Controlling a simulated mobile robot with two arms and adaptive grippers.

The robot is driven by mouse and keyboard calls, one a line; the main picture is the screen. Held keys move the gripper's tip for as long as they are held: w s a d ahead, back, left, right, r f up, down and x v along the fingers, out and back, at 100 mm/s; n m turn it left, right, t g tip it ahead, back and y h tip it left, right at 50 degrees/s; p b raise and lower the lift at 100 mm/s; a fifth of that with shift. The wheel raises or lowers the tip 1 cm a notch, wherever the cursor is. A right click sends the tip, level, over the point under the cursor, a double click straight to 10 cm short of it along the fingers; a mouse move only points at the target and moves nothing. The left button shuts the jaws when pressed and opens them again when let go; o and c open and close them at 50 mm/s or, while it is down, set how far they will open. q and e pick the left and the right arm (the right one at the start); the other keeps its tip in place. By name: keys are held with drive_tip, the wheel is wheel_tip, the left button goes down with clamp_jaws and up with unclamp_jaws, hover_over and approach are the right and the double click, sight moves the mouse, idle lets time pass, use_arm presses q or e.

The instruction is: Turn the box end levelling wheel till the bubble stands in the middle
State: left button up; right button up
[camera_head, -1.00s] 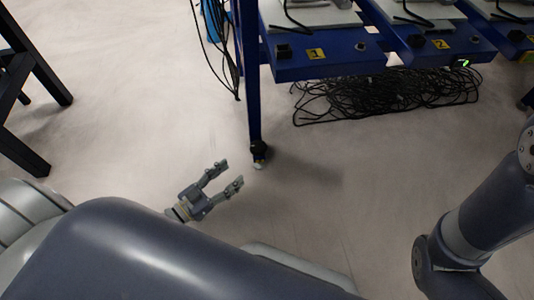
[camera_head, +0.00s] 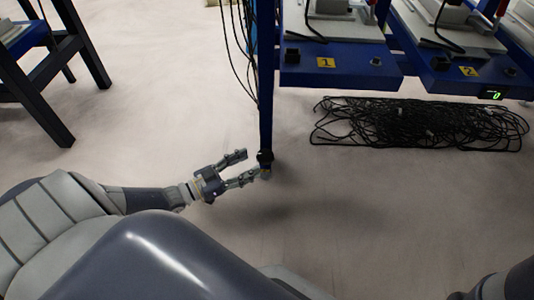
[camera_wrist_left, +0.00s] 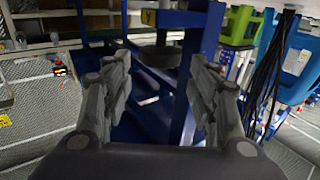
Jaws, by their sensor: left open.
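A small black wheel-like part (camera_head: 265,157) sits at the foot of the front blue leg (camera_head: 266,100) of the bench. My left gripper (camera_head: 248,166) is open, just left of this foot, with its fingers pointing at it. One fingertip overlaps the foot in the head view; I cannot tell if they touch. In the left wrist view a dark round disc (camera_wrist_left: 158,56) shows beyond and between the open fingers (camera_wrist_left: 160,85), beside a blue post (camera_wrist_left: 204,60). I cannot tell surely that it is the same part. No bubble is discernible. My right gripper is out of view.
A blue bench (camera_head: 335,78) with numbered stations is above and right of the foot. Black cables hang left of the leg, and a cable heap (camera_head: 420,124) lies under the bench. A dark-legged table (camera_head: 40,95) stands at left. The floor between is clear.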

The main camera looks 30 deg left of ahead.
sight(258, 159)
use_arm(q)
drive_tip(key=b+x, duration=0.1)
drive_tip(key=x, duration=0.2)
drive_tip(key=b+x, duration=0.2)
drive_tip(key=shift+w+d+f, duration=0.15)
drive_tip(key=shift+w+f, duration=0.05)
drive_tip(key=shift+w, duration=0.15)
drive_tip(key=shift+w+d+r, duration=0.15)
drive_tip(key=shift+w+d, duration=0.15)
drive_tip(key=shift+w, duration=0.35)
drive_tip(key=c, duration=0.8)
